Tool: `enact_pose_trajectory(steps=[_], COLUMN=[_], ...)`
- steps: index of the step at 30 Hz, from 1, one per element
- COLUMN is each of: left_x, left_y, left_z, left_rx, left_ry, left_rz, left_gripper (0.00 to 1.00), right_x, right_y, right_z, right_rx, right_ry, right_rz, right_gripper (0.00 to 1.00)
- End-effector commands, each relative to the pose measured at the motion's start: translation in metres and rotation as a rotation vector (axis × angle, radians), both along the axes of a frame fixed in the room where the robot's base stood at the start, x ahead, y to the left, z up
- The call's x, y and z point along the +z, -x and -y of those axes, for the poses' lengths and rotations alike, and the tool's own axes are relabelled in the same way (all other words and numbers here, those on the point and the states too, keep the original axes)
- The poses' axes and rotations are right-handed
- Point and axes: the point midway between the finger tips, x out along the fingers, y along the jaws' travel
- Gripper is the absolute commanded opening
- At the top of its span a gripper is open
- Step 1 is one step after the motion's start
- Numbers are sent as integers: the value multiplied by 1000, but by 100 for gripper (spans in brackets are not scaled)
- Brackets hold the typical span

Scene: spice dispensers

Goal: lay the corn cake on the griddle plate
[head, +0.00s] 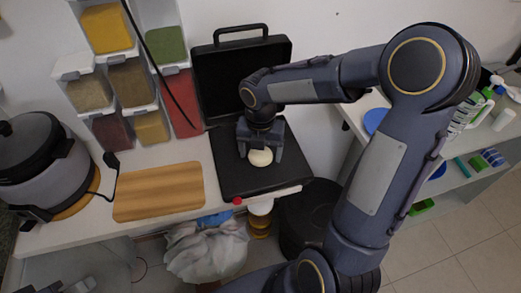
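The corn cake (260,158) is a small, pale, round piece over the black griddle plate (240,184) of an open griddle on the counter. My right gripper (260,152) points down at the cake, with one finger on each side of it. The fingers are spread wide, and a narrow gap shows between the left finger and the cake. I cannot tell whether the cake rests fully on the plate. A dark part of what looks like my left gripper (78,286) shows at the bottom left edge, cut off by the frame.
The griddle's raised lid (215,70) stands behind the plate. A wooden board (160,192) and a rice cooker (40,160) are to the left. Spice dispensers (128,82) are stacked against the wall. A red knob (237,201) is at the griddle's front edge. A shelf with bottles is at right.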

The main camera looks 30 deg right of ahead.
Motion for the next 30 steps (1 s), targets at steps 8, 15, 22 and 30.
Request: enact_pose_trajectory(steps=[8, 15, 22, 30], left_x=[1, 4, 8, 10], left_y=[0, 0, 0, 0], left_z=[0, 0, 0, 0], left_rx=[0, 0, 0, 0], left_ry=[0, 0, 0, 0], left_rz=[0, 0, 0, 0], left_gripper=[36, 36, 36, 36], right_x=[1, 29, 80, 118], right_y=[0, -1, -1, 0], right_z=[0, 0, 0, 0], right_rx=[0, -1, -1, 1], right_ry=[0, 1, -1, 0], right_rz=[0, 6, 6, 1], right_gripper=[77, 77, 77, 77])
